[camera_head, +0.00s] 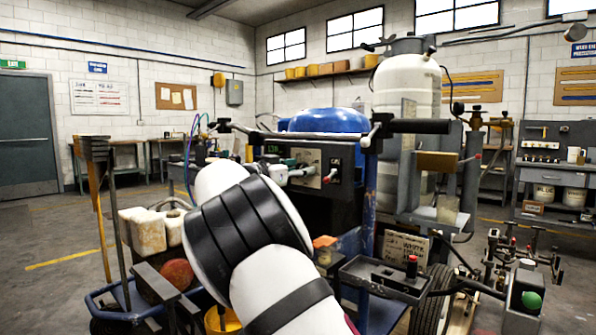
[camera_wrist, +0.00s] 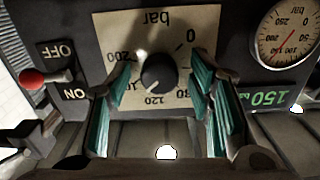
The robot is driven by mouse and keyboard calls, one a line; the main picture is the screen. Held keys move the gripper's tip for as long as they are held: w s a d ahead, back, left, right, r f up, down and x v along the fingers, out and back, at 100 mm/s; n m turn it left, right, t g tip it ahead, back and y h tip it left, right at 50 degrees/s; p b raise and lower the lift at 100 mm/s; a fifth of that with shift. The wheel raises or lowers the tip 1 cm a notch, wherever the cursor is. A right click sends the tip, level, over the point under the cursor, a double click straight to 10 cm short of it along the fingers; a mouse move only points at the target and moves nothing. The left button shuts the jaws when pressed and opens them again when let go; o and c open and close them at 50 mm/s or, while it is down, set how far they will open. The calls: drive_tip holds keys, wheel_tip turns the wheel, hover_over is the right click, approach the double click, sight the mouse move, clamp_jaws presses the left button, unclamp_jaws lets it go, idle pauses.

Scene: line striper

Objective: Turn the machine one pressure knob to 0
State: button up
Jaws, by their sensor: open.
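In the wrist view, which looks upside down, the round black pressure knob (camera_wrist: 158,76) sits on a beige dial plate (camera_wrist: 150,22) marked "bar", with numbers including 0, 120 and 200. The 0 is at the plate's upper right. My gripper (camera_wrist: 160,72) is open, with one teal-padded finger on each side of the knob and a gap on both sides. The fingers cover some dial numbers. In the head view my arm hides most of the gripper; the machine's control panel (camera_head: 345,160) shows behind it.
In the wrist view, a red-tipped ON/OFF switch (camera_wrist: 34,78) is at left. A round gauge (camera_wrist: 286,36) and a green display reading 150 (camera_wrist: 266,98) are at right. In the head view, a blue lid (camera_head: 330,120), handlebar (camera_head: 420,126) and white tank (camera_head: 408,80) stand close by.

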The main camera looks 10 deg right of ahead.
clamp_jaws()
drive_tip(key=shift+n, duration=0.3)
